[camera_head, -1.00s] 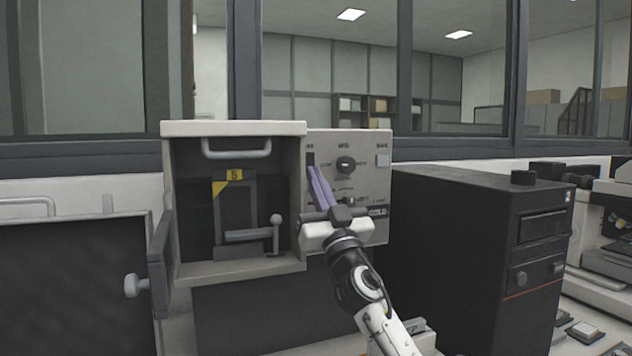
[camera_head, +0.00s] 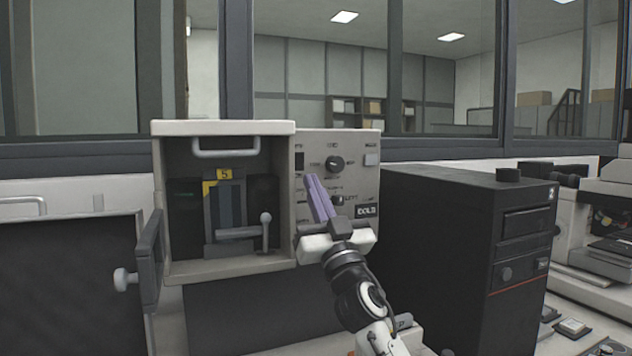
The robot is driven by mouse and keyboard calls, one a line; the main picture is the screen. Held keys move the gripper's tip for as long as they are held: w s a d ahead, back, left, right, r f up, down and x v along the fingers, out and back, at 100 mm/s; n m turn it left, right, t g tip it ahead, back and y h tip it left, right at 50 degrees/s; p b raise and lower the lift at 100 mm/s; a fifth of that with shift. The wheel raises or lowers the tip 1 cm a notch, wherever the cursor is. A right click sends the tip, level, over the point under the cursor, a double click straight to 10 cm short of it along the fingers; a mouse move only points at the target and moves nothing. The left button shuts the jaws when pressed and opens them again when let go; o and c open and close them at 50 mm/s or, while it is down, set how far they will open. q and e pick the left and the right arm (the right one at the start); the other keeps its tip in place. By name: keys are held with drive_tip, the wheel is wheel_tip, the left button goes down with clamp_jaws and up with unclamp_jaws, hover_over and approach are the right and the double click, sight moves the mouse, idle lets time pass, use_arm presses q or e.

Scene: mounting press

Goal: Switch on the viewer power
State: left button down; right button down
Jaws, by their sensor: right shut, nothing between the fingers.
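The grey control panel (camera_head: 371,180) forms the right side of the press housing. A dark rocker switch (camera_head: 299,161) sits at its upper left; its label is too blurred to read, and I cannot tell its on or off position. A round black knob (camera_head: 335,163) is right of it, and a small display (camera_head: 366,211) reading what looks like "COLD" is lower right. My right gripper (camera_head: 311,179) is in front of the panel with its purple fingers shut and empty. The fingertips are just below and right of the rocker switch, seemingly apart from it. My left gripper is out of view.
Left of the panel is an open chamber (camera_head: 225,125) with a lever (camera_head: 265,232) inside and its door (camera_head: 148,262) swung out left. A tall black box (camera_head: 440,260) stands close on the right. A microscope-like instrument (camera_head: 600,240) is at far right.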

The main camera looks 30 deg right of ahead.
drive_tip(key=s+a+f+b, duration=0.1)
drive_tip(key=s+f+b, duration=0.1)
drive_tip(key=s+f, duration=0.2)
drive_tip(key=shift+s+f, duration=0.4)
drive_tip(key=shift+f, duration=1.25)
drive_tip(key=shift+a, duration=0.1)
